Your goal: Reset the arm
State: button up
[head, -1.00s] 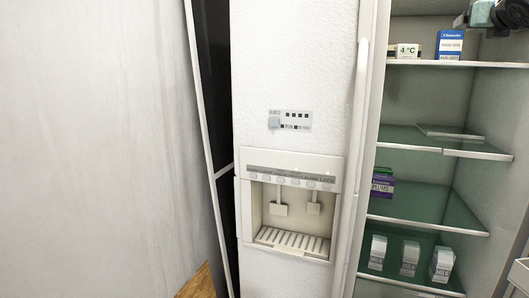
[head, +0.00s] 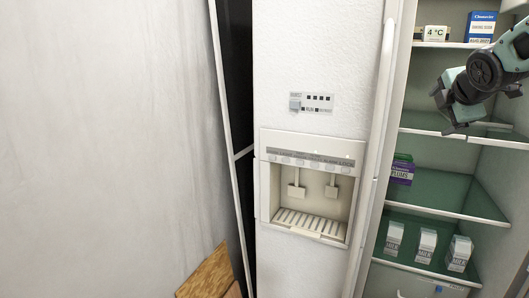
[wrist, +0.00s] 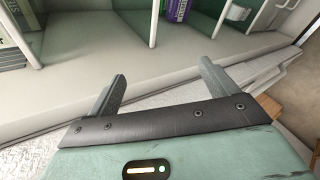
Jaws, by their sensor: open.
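My gripper (wrist: 163,88) shows in the wrist view with its two grey fingers spread wide apart. It is open and nothing is between the fingers. In the head view my arm reaches in at the upper right, in front of the open fridge's (head: 383,150) shelves; the fingertips are not clear there. In the wrist view, pale shelf edges and compartments lie beyond the fingers, with a purple and green box (wrist: 176,10) at the top.
The fridge shelves hold a blue box (head: 480,27), a purple box (head: 402,172) and several small cartons (head: 427,243). The closed door with a dispenser (head: 311,190) stands left of them. A bare pale wall (head: 110,140) fills the left.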

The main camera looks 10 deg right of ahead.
jog(key=s+a+f+m+g+y, duration=0.2)
jog(key=s+a+f+m+g, duration=0.2)
jog(key=s+a+f+m, duration=0.65)
jog(key=s+a+f+m+g+y, duration=0.4)
jog(key=s+a+f, duration=0.4)
jog(key=f, duration=0.6)
jog(key=s+a+n+g, duration=0.1)
jog(key=s+a, duration=0.3)
jog(key=a, duration=0.7)
jog(key=shift+a+r+n, duration=0.2)
jog(key=shift+r+n, duration=0.15)
jog(key=shift+r, duration=0.1)
jog(key=s+a+n, duration=0.1)
jog(key=s+a, duration=0.1)
jog(key=s, duration=0.1)
jog(key=s+a+n+g, duration=0.1)
jog(key=s+a, duration=0.2)
jog(key=s+a+r+n, duration=0.1)
jog(key=s+a+n, duration=0.1)
jog(key=s+a, duration=0.1)
jog(key=shift+g+h, duration=0.3)
jog(key=shift+g, duration=0.1)
jog(key=shift+c, duration=0.4)
